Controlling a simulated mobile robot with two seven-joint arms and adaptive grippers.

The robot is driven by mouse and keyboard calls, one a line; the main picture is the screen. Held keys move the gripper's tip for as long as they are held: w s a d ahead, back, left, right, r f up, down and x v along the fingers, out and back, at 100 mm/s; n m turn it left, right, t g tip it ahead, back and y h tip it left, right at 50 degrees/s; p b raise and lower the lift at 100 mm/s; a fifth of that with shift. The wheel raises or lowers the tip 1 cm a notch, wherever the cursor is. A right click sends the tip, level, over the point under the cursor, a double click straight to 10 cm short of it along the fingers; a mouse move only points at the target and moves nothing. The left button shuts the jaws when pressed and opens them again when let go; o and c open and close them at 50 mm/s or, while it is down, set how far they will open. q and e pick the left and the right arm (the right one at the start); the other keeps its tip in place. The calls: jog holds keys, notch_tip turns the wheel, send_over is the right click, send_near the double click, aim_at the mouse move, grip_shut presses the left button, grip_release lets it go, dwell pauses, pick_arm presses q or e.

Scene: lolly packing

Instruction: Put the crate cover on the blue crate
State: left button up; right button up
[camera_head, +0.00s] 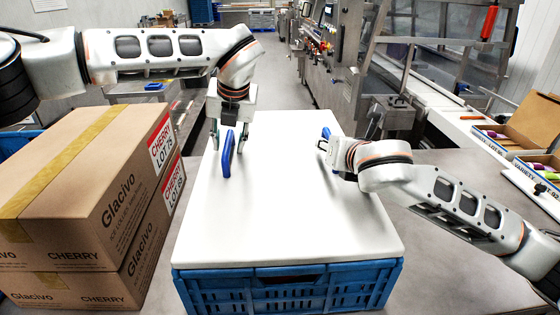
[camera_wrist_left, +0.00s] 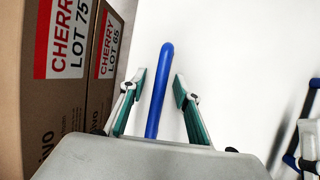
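The white crate cover (camera_head: 290,205) lies flat over the blue crate (camera_head: 290,290). Its front edge lines up closely with the crate's front rim. A blue handle (camera_head: 227,155) stands on the cover's left part and another blue handle (camera_head: 326,133) on its right. My left gripper (camera_head: 229,138) is above the left handle. In the left wrist view its fingers (camera_wrist_left: 160,82) are apart, with the left handle (camera_wrist_left: 160,85) between them and gaps on both sides. My right gripper (camera_head: 328,147) is beside the right handle; its fingers are too small and hidden to judge.
Stacked Glacivo cartons (camera_head: 75,190) stand close to the left of the crate. Grey table (camera_head: 450,270) is free at the front right, under my right arm. An open carton (camera_head: 535,125) stands at the far right. Machinery (camera_head: 335,60) is at the back.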

pick_arm(q)
grip_shut()
pick_arm(e)
grip_shut()
pick_arm(q)
jog(key=shift+r, duration=0.15)
pick_arm(e)
jog(key=shift+r, duration=0.2)
